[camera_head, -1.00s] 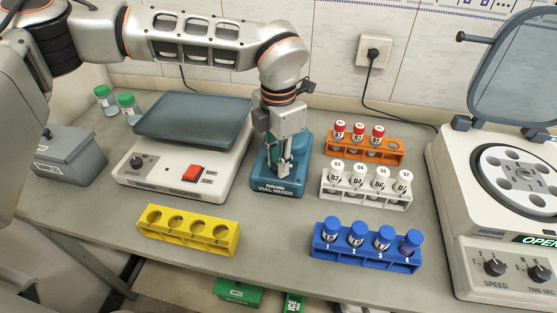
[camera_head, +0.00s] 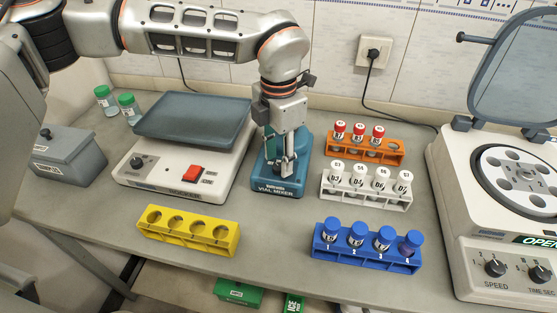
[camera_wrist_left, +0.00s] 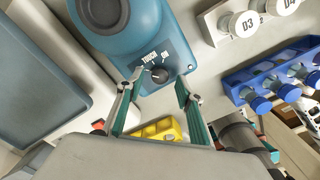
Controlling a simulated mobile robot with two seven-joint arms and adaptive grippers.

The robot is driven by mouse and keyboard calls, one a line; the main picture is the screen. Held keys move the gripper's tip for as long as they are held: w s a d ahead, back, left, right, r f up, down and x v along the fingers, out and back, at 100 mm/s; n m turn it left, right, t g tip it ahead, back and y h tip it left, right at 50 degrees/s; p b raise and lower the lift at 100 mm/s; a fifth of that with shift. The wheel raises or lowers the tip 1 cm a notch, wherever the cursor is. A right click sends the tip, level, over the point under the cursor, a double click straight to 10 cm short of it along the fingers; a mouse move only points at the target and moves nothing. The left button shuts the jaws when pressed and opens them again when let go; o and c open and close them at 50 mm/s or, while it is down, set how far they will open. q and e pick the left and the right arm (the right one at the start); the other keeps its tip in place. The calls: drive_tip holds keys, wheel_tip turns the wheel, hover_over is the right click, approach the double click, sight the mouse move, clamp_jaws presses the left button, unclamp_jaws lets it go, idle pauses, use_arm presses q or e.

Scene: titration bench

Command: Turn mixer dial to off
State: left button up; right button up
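The teal vial mixer (camera_head: 274,185) stands on the bench between the rocker and the tube racks; it also shows in the left wrist view (camera_wrist_left: 118,42). Its small dark dial (camera_wrist_left: 160,74) sits on the front panel beside printed labels; TOUCH and ON are partly readable. My left gripper (camera_head: 281,172) points down over the front of the mixer and hides the dial in the head view. In the left wrist view the gripper's fingers (camera_wrist_left: 160,82) are apart, one on each side of the dial, with visible gaps. I cannot tell their exact height over it. My right gripper is not identifiable.
A rocker with a grey tray (camera_head: 192,118) stands left of the mixer. Orange (camera_head: 393,156), white (camera_head: 345,195) and blue (camera_head: 340,252) racks hold tubes at right. An empty yellow rack (camera_head: 180,238) is in front. A centrifuge (camera_head: 455,205) stands far right.

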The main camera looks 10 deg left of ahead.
sight(279, 166)
use_arm(q)
wheel_tip(279, 166, up, 10)
drive_tip(key=shift+r, duration=0.25)
idle(0.5)
